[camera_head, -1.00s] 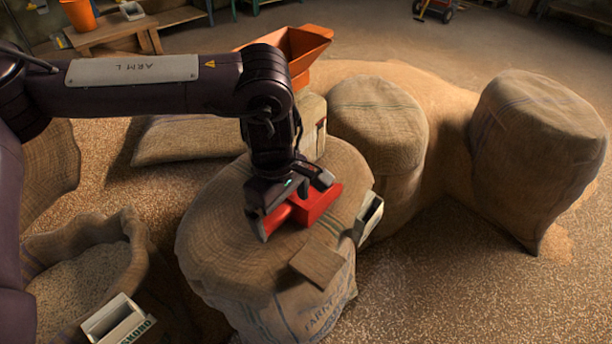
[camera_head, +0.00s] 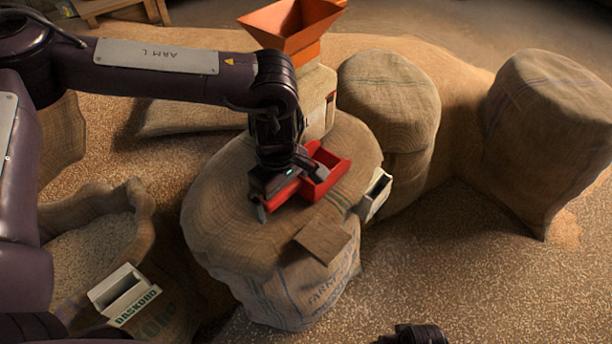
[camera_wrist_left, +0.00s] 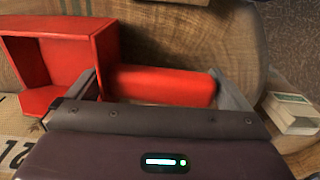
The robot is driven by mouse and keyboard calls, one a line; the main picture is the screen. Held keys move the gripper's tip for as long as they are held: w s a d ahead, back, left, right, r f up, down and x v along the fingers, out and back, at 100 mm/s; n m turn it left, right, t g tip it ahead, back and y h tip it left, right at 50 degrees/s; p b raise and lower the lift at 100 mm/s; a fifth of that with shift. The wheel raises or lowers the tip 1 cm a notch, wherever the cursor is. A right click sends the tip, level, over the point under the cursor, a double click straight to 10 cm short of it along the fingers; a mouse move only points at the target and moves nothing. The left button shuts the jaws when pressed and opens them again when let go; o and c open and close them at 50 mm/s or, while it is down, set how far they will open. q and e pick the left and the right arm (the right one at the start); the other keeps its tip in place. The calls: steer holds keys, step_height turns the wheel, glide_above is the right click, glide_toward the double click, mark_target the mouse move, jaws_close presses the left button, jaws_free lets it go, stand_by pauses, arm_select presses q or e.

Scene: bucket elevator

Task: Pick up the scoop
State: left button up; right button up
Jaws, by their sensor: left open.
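The red scoop (camera_head: 338,172) lies on top of the large full sack (camera_head: 225,225) in the middle of the head view. Its box-shaped bowl points up and right, and its handle (camera_head: 285,191) runs down and left under my left gripper (camera_head: 290,194). In the left wrist view the bowl (camera_wrist_left: 60,55) is at the left and the red handle (camera_wrist_left: 160,85) lies between the two open fingers (camera_wrist_left: 160,92), with one finger near each end. Whether a finger touches it I cannot tell. A dark part at the bottom edge appears to be my right gripper (camera_head: 412,335), mostly cut off.
A flat brown block (camera_head: 323,240) lies on the sack's front edge. A pale box (camera_head: 374,195) hangs at its right side. An orange hopper (camera_head: 292,25) stands behind. An open grain sack (camera_head: 95,245) is at left; two full sacks (camera_head: 390,100) (camera_head: 550,130) stand right.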

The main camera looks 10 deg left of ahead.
arm_select(q)
steer(key=c, duration=0.7)
steer(key=shift+r, duration=0.15)
steer(key=shift+c, duration=0.2)
